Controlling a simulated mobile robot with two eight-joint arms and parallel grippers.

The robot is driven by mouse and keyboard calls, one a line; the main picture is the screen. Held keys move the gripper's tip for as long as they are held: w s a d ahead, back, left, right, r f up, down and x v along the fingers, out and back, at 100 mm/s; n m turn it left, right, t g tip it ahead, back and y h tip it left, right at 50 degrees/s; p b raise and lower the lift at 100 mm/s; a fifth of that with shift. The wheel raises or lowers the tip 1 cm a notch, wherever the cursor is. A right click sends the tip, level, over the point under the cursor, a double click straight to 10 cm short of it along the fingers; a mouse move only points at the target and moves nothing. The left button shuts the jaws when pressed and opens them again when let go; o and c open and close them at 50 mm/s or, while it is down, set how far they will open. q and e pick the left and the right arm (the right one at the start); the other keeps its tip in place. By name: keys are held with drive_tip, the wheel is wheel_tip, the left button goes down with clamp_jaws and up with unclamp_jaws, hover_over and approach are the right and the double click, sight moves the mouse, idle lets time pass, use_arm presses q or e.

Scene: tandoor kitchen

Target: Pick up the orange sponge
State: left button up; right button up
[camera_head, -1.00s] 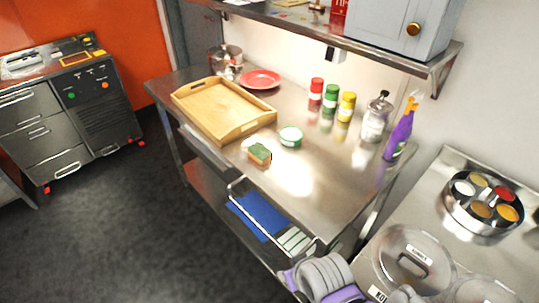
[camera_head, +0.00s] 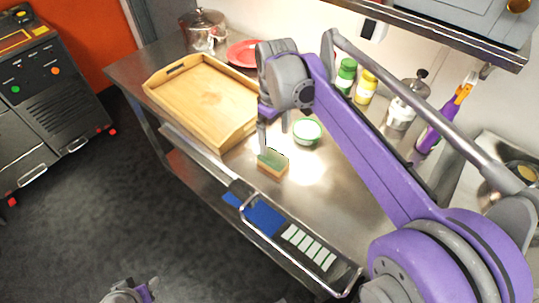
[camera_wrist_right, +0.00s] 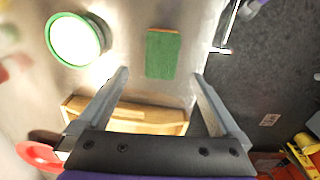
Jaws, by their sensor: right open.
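The orange sponge (camera_head: 268,168) with a green top lies on the steel table, beside the tray and a green-rimmed bowl. In the right wrist view its green face (camera_wrist_right: 162,54) lies just beyond the fingertips, between their lines. My right gripper (camera_head: 274,143) is open and empty, pointing down above the sponge; its arm crosses the head view from the lower right. In the right wrist view its fingers (camera_wrist_right: 161,74) are spread wide. A part of my left arm (camera_head: 130,292) shows at the bottom edge of the head view; its jaws cannot be made out.
A wooden tray (camera_head: 207,95) stands left of the sponge, and a green-rimmed bowl (camera_head: 307,131) close behind it. Green (camera_head: 345,76) and yellow (camera_head: 366,86) bottles, a glass jar (camera_head: 404,112) and a purple spray bottle (camera_head: 430,138) stand behind my right arm. A metal rail (camera_head: 290,259) runs along the table's front.

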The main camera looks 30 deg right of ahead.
sight(275, 159)
drive_tip(key=f, duration=0.3)
drive_tip(key=shift+s+f, duration=0.3)
drive_tip(key=shift+s, duration=0.05)
wheel_tip(275, 159, down, 6)
drive_tip(key=shift+r, duration=0.15)
use_arm(q)
drive_tip(key=shift+s+f, duration=0.2)
drive_tip(key=shift+f, duration=0.05)
use_arm(e)
drive_tip(key=shift+c, duration=0.3)
drive_tip(key=c, duration=1.2)
drive_tip(key=shift+r, duration=0.15)
wheel_tip(275, 159, up, 10)
drive_tip(key=shift+f, duration=0.1)
use_arm(q)
drive_tip(key=shift+w+r, duration=0.1)
drive_tip(key=shift+r, duration=0.3)
